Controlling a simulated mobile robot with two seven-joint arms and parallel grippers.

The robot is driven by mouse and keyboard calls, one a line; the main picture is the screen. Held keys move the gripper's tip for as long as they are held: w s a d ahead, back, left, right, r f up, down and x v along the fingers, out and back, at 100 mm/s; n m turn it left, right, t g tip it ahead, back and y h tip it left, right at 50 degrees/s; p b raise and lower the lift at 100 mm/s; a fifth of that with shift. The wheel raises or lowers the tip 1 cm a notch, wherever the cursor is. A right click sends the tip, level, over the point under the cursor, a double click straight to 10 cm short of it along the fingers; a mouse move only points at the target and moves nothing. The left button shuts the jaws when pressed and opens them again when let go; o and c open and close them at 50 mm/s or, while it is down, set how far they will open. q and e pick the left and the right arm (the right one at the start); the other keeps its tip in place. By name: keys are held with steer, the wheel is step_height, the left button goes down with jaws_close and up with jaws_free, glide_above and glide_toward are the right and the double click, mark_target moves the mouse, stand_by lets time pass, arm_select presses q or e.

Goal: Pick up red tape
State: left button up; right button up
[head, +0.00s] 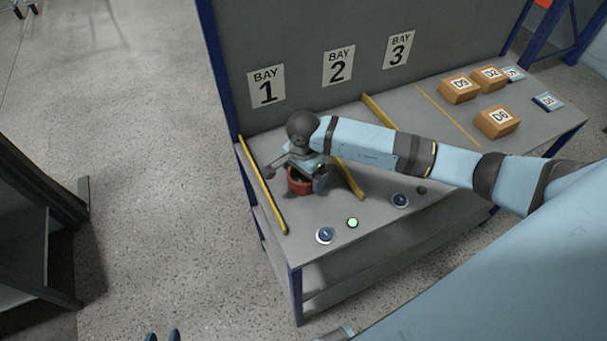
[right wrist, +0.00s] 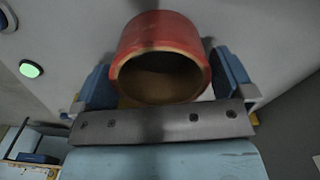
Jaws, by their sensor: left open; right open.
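The red tape (head: 296,187) is a thick roll on the workbench in bay 1, partly hidden by my right gripper in the head view. My right gripper (head: 297,176) is open, with its fingers on either side of the roll. In the right wrist view the red tape (right wrist: 160,31) lies between the two blue fingers, with its tan inner core facing the camera. Whether the fingers touch it I cannot tell. My left gripper (head: 161,337) shows only as two separated blue fingertips at the bottom edge of the head view, open and away from the bench.
Yellow dividers (head: 262,186) bound the bays on the grey workbench (head: 370,215). Round blue buttons (head: 325,235) and a lit green light (head: 352,223) sit along the front edge. Cardboard boxes (head: 497,121) stand at the right end. A dark shelf (head: 40,215) stands at the left.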

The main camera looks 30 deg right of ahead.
steer(key=shift+f, duration=0.1)
steer(key=c, duration=0.8)
steer(key=shift+o, duration=0.2)
